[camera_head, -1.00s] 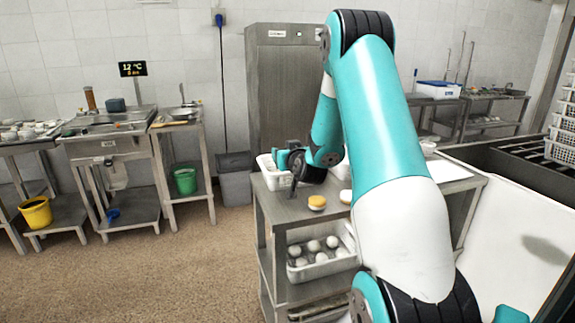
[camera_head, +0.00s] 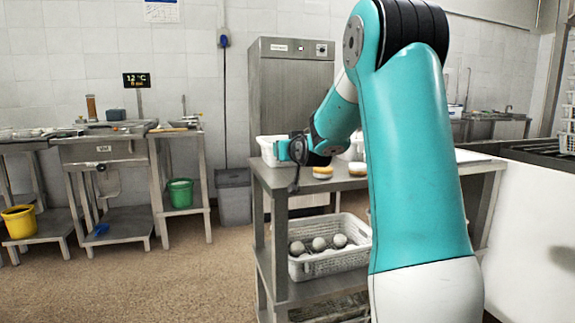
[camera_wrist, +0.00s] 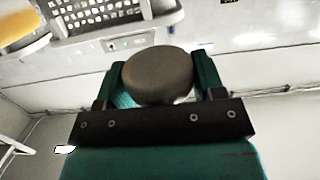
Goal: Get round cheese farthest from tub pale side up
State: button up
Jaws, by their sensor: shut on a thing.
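My gripper (camera_wrist: 155,88) is shut on a round cheese (camera_wrist: 158,75), which sits between the two teal fingers in the wrist view. The face I see is dull grey-brown and shaded; its other face is hidden. In the head view my gripper (camera_head: 292,152) is above the left end of the steel table (camera_head: 415,171), and the held cheese cannot be made out clearly. Two more round cheeses, one orange-yellow (camera_head: 322,173) and one with pale and yellow parts (camera_head: 357,169), lie on the table to the right of my gripper. I cannot tell which container is the tub.
A white basket (camera_head: 268,143) stands on the table behind my gripper. A perforated basket (camera_head: 350,262) with several pale round things is on the shelf below. A steel cabinet (camera_head: 275,85) stands behind. My arm covers part of the tabletop's right side.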

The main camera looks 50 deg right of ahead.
jog(key=shift+s+f+b, duration=0.2)
jog(key=shift+f+b, duration=0.25)
jog(key=shift+b, duration=0.1)
